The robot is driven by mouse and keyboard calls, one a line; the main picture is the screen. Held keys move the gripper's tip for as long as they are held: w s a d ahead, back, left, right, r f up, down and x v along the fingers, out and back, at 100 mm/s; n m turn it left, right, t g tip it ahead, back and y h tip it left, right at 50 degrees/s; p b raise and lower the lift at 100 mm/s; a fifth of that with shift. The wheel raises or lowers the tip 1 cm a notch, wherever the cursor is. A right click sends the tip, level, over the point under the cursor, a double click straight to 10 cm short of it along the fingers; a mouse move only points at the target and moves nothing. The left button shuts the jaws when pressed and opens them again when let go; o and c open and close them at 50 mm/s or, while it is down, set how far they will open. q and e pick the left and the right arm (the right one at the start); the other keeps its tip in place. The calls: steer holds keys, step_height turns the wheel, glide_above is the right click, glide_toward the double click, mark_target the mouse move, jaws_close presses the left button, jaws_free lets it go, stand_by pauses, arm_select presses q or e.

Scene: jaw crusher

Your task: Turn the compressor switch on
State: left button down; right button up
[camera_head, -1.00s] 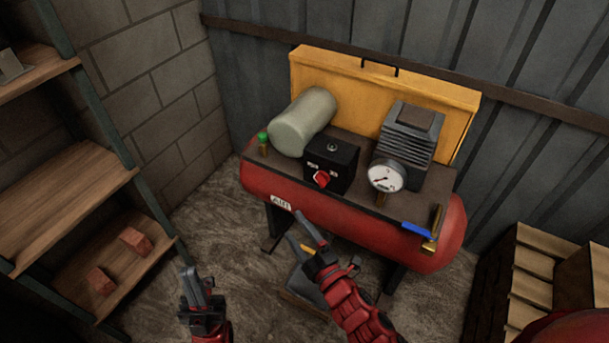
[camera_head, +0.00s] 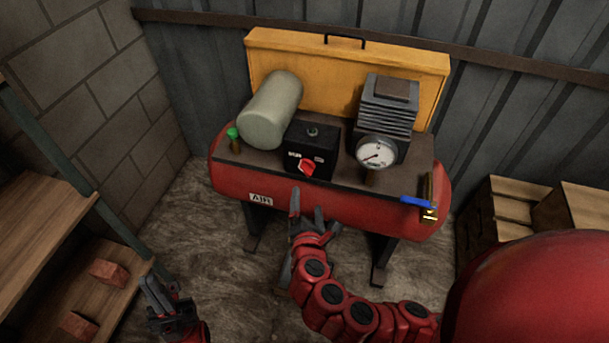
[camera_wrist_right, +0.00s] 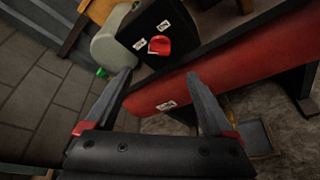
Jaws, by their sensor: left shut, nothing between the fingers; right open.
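The compressor has a red tank (camera_head: 330,207) with a dark top plate. On it stands a black switch box (camera_head: 323,141) with a red rotary switch (camera_head: 307,167) on its front face, between two white labels. My right gripper (camera_head: 307,208) is open and empty, in front of the tank just below the switch box. In the right wrist view the red switch (camera_wrist_right: 159,45) lies beyond the open fingers (camera_wrist_right: 160,85), apart from them. My left gripper (camera_head: 160,287) is shut and empty at the lower left, away from the compressor.
A pressure gauge (camera_head: 376,153), a blue-handled valve (camera_head: 416,202) and a grey-green cylinder (camera_head: 270,110) are on the compressor. A yellow panel (camera_head: 350,75) stands behind. A shelf with red bricks (camera_head: 109,272) is at left. Wooden crates (camera_head: 510,205) stand at right.

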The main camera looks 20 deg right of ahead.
mark_target(306, 172)
steer(key=p+x, duration=0.1)
steer(key=x, duration=1.3)
steer(key=shift+w, duration=0.3)
steer(key=shift+f, duration=0.15)
steer(key=c, duration=1.4)
